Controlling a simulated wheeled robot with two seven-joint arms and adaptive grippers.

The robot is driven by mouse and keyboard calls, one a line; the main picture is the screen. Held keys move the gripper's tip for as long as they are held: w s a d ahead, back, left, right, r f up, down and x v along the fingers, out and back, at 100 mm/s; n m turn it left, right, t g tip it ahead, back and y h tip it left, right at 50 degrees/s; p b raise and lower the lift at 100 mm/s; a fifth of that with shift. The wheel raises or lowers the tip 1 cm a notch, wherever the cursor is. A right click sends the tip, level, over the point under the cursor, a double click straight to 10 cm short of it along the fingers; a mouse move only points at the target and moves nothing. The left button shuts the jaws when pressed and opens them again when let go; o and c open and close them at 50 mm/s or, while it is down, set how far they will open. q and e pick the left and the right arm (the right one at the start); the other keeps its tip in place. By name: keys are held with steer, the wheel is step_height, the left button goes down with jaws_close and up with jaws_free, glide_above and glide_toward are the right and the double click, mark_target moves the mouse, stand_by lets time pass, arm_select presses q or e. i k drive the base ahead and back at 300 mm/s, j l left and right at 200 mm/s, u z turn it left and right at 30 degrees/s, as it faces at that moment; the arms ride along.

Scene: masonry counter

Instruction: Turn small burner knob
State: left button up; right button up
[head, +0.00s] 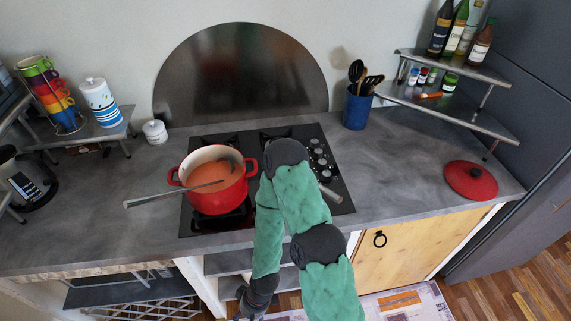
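The black cooktop (339,188) is set in the grey counter. A column of small round knobs (321,161) runs along its right side; I cannot tell which one belongs to the small burner or how any is turned. A red pot (219,198) with orange contents and a ladle stands on the left burners. My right arm, in a green sleeve, rises from the bottom and bends over the cooktop, hiding part of its right front. Its dark gripper (245,303) seems to hang low before the counter front, well away from the knobs; its fingers are unclear. My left gripper is not visible.
A pale handle (331,195) shows beside my arm. A blue utensil crock (356,107) stands right of the cooktop, below a corner shelf (455,107) of bottles. A red lid (471,181) lies at the right. The counter between cooktop and lid is clear.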

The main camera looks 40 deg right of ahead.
mark_target(326, 176)
steer(key=z, duration=0.95)
